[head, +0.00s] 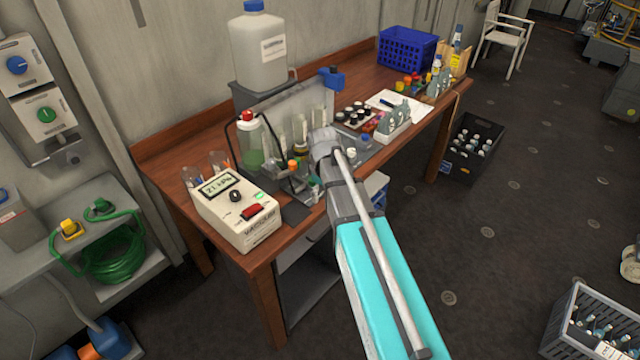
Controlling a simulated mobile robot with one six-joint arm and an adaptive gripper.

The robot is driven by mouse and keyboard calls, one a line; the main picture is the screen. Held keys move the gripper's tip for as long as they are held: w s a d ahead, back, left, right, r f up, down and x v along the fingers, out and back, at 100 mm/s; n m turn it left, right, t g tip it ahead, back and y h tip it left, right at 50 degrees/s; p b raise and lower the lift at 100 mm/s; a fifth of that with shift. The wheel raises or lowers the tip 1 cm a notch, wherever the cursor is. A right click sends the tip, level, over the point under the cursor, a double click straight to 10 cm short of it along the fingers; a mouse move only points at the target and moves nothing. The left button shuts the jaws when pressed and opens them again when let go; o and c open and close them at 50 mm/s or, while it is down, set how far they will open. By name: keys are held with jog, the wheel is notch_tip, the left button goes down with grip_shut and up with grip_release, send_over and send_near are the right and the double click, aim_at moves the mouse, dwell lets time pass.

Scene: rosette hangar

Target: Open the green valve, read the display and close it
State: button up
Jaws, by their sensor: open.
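A green round knob (46,115) sits on a pale wall box at the far left; I cannot tell its setting. Another small green fitting (101,207) tops a coiled green hose on the side shelf, so which one is the green valve is unsure. A lit display (220,184) is on a cream meter (237,213) at the table's near left corner; its characters are too small to read surely. My gripper (287,181) is small and dark, open, over the table right of the meter, well apart from both green parts. My turquoise arm hides part of the table's front.
The wooden table (160,150) bears bottles, vials and racks close around my gripper. A large white jug (257,50) stands behind. A blue crate (407,48) is at the table's far end. Dark crates (590,320) stand on the floor, which is mostly clear at right.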

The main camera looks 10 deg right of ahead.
jog(key=s+f+m+b, duration=0.3)
jog(key=s+m, duration=0.1)
jog(key=s, duration=0.4)
jog(key=s+f+m+b, duration=0.3)
jog(key=s+m, duration=0.1)
jog(key=s, duration=0.3)
jog(key=shift+s+d+f, duration=0.2)
jog(key=shift+s+f, duration=0.15)
jog(key=shift+f, duration=0.05)
jog(key=shift+s, duration=0.1)
dwell(1.6)
